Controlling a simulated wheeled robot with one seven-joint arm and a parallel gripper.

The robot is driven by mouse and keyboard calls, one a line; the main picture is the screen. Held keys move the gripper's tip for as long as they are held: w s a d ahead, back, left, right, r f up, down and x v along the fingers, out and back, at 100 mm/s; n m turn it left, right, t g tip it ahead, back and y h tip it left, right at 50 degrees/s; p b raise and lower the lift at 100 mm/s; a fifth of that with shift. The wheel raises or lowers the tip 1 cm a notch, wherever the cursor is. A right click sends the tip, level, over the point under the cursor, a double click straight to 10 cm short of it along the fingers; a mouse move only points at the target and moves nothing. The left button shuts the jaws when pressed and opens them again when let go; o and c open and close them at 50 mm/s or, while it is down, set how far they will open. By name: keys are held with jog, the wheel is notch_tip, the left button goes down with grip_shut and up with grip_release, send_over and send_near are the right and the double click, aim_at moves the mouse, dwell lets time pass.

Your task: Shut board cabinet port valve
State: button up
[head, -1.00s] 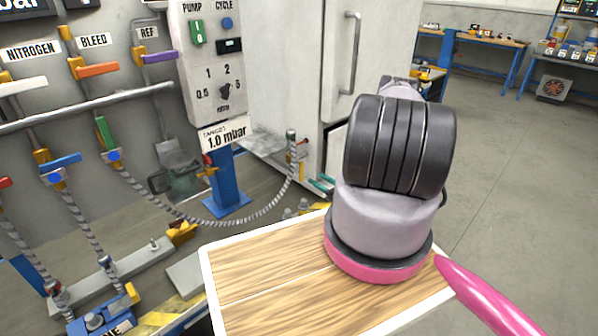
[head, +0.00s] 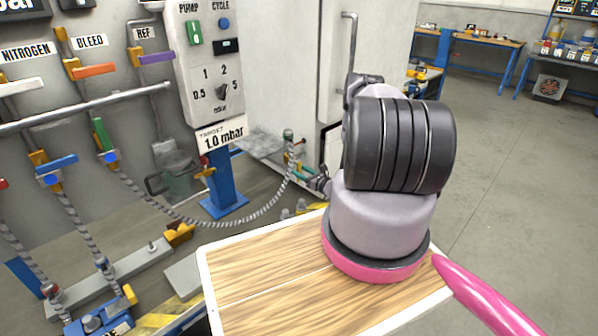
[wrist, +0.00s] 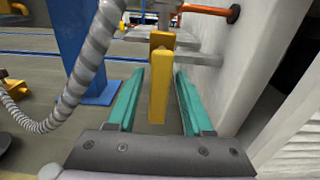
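A yellow valve lever (wrist: 158,85) stands upright in the wrist view, at the side of the pale cabinet (wrist: 238,60). My gripper (wrist: 160,74) is open, with one teal finger on each side of the lever. Gaps show between lever and fingers, so it does not look gripped. In the head view my gripper (head: 303,169) is small, beside the cabinet (head: 285,75) at the port where the braided hose (head: 236,222) ends. My arm partly hides the cabinet's lower part there, and the lever is too small to read clearly.
The braided hose also hangs close on the left in the wrist view (wrist: 92,62), before a blue post (wrist: 85,40). A panel with a pump switch (head: 194,33) and coloured valve levers stands left. Open floor lies right.

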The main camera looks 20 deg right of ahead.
grip_shut()
dwell(1.2)
